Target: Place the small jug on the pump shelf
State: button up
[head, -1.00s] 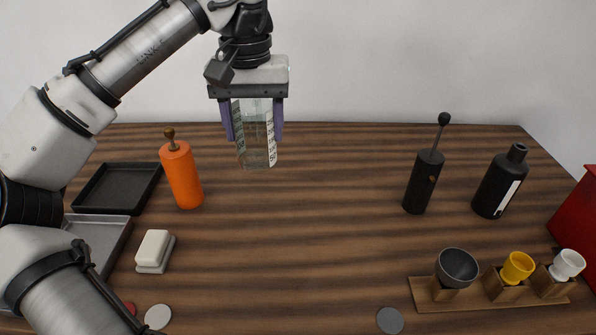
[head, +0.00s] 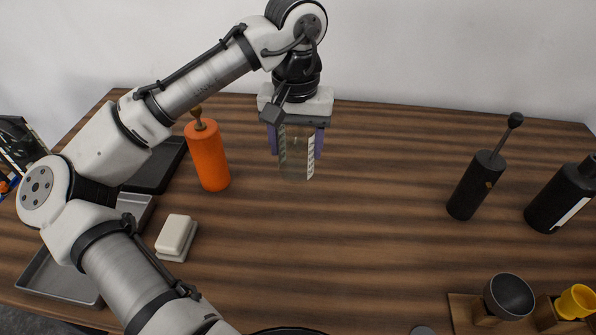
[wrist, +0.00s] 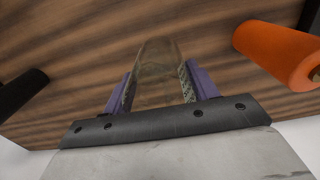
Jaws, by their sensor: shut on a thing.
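A clear, see-through jug with printed scale marks (head: 296,155) hangs upright between my gripper's purple fingers in the head view. My gripper (head: 297,143) is shut on it, one finger on each side. In the wrist view the jug (wrist: 158,75) shows between the fingers (wrist: 160,92), with the wooden table top behind it. It appears to be held above the table, to the right of the orange bottle; the exact height is hard to tell. I cannot make out a pump shelf in either view.
An orange bottle (head: 207,158) stands left of the jug. A black pump-like bottle (head: 474,186) and another black bottle (head: 562,198) stand right. A wooden cup rack (head: 462,315) is at front right. A white block (head: 176,235) lies left. The middle table is clear.

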aim_at(296, 175)
jog(key=shift+f, duration=3.95)
jog(key=shift+f, duration=0.2)
jog(key=o, duration=1.1)
